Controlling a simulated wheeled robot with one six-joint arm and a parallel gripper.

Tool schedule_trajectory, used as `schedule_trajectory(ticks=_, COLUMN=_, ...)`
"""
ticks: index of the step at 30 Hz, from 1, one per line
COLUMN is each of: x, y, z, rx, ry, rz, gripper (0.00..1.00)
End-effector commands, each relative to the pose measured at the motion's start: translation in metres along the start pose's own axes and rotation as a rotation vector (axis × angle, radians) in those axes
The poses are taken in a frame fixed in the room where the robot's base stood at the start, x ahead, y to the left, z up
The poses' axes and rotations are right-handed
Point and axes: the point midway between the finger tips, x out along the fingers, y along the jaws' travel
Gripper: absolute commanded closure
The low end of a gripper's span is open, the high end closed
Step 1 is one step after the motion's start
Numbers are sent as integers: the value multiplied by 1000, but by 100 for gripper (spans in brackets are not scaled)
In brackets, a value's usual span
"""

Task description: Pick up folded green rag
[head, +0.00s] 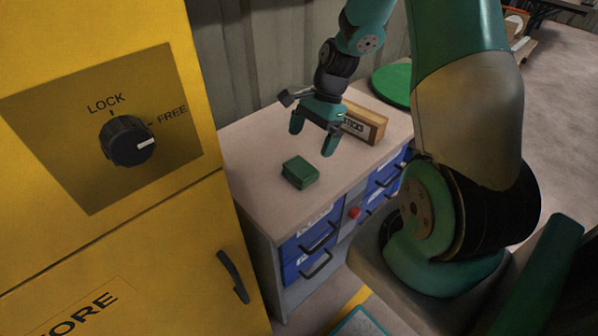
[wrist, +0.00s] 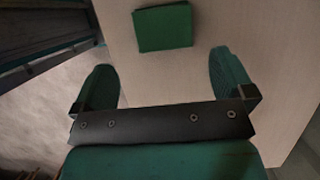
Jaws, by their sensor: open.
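The folded green rag (head: 300,172) lies flat on the light top of the drawer bench (head: 262,190), near its front left part. My gripper (head: 312,146) is open and empty above the bench top, above and a little behind the rag in the head view. In the wrist view the rag (wrist: 163,26) lies beyond the two spread fingertips of my gripper (wrist: 166,75), roughly centred between them. The gripper does not touch the rag. All of the rag's top shows in the head view.
A wooden box (head: 365,122) with lettering stands behind the gripper on the bench. A green round object (head: 392,84) is at the back right. A yellow cabinet (head: 100,230) with a LOCK/FREE knob (head: 127,141) stands close on the left. Blue drawers (head: 308,243) are under the top.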

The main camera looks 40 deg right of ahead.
Motion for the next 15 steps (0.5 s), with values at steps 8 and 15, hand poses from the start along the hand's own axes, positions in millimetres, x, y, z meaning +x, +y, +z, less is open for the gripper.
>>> schedule_trajectory(ticks=8, x=36, y=0, z=0, rx=-1, ry=-1, rz=1, gripper=0)
schedule_trajectory(ticks=15, x=64, y=-2, z=1, rx=-2, ry=-1, rz=4, gripper=0)
